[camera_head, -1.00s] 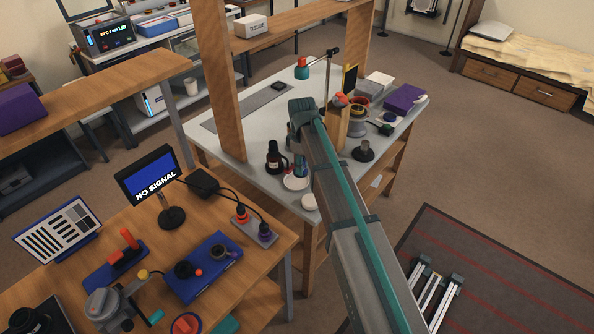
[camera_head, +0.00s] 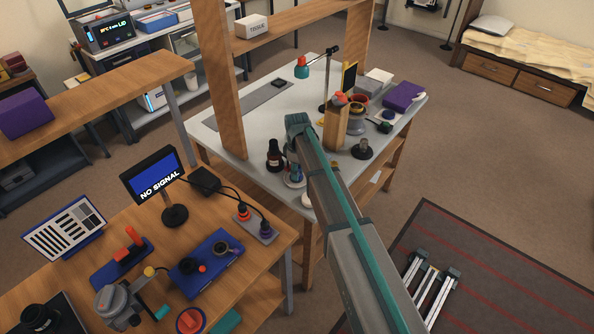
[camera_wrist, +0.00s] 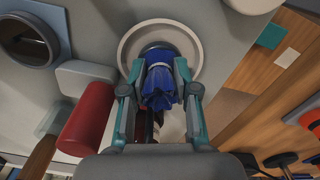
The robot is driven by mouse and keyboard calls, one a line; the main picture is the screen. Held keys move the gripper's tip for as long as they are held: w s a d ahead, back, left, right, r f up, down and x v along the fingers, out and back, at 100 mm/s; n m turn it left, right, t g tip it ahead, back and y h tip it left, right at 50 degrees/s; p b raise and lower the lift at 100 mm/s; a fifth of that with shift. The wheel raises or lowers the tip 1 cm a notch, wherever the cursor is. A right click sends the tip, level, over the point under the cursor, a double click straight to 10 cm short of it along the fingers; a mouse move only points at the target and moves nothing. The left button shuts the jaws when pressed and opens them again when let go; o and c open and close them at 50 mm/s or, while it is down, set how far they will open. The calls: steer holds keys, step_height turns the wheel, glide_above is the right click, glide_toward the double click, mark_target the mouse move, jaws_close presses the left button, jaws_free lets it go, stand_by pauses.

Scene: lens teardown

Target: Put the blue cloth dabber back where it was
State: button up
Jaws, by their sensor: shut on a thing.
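The blue cloth dabber (camera_wrist: 160,88) is between the fingers of my gripper (camera_wrist: 161,76) in the wrist view, which are shut on it. A round white dish (camera_wrist: 128,48) lies directly beyond its far end. In the head view the dabber (camera_head: 296,169) shows as a small blue patch beside my arm, over the white dish (camera_head: 289,183) near the front edge of the grey-topped table. I cannot tell whether the dabber touches the dish. My arm hides the fingertips in the head view.
A dark bottle (camera_head: 274,156) stands close left of the dish. A red cylinder (camera_wrist: 87,119) is close to my left finger in the wrist view. A white round piece (camera_head: 307,200) sits by the table edge. A wooden block (camera_head: 337,127) and black stand (camera_head: 362,150) are to the right.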

steer(key=shift+f, duration=0.15)
steer(key=o, duration=1)
step_height(320, 180, up, 11)
steer(key=b, duration=0.3)
steer(key=shift+r+b, duration=0.35)
steer(key=shift+r, duration=0.35)
